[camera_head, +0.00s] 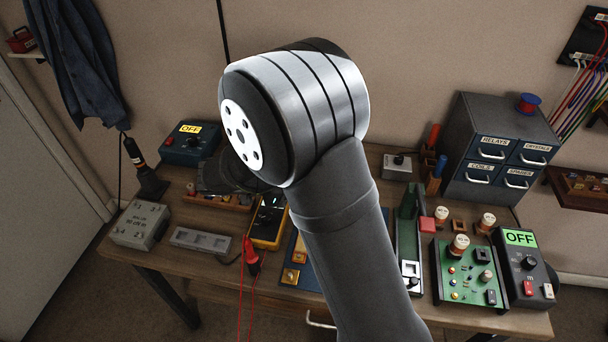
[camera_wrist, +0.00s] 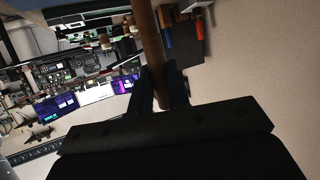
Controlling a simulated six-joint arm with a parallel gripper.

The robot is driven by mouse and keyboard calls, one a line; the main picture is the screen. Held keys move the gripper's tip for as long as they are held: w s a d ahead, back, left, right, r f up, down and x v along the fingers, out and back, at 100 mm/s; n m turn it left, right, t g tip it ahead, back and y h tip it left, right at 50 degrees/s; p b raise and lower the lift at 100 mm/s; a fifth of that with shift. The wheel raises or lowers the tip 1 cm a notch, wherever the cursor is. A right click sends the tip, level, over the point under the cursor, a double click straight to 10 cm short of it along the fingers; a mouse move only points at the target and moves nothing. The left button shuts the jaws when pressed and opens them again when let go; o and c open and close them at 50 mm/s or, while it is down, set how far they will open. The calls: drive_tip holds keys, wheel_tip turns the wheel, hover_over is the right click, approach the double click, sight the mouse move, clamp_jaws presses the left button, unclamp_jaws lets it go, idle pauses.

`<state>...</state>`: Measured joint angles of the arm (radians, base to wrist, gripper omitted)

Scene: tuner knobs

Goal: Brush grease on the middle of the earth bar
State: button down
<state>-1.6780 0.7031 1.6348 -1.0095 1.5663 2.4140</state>
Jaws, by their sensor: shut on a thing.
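In the wrist view, my gripper (camera_wrist: 160,88) is shut on a brown rod-like handle (camera_wrist: 149,40), which looks like the brush handle. The handle runs up between the two dark fingers and out at the top edge. Its bristles are not visible. In the head view, my arm covers the middle of the bench, and the gripper and brush are hidden behind it. I cannot pick out the earth bar or any grease in either view.
The wooden workbench (camera_head: 210,219) holds a green circuit board (camera_head: 439,290), a meter marked OFF (camera_head: 525,262), a yellow multimeter (camera_head: 268,228) with red leads, and a grey box (camera_head: 140,226). A drawer cabinet (camera_head: 500,147) stands at the back right.

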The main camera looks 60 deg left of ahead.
drive_tip(key=shift+f, duration=3.15)
drive_tip(key=shift+r, duration=0.2)
wheel_tip(320, 180, up, 8)
drive_tip(key=shift+f, duration=0.25)
drive_tip(key=shift+w, duration=0.15)
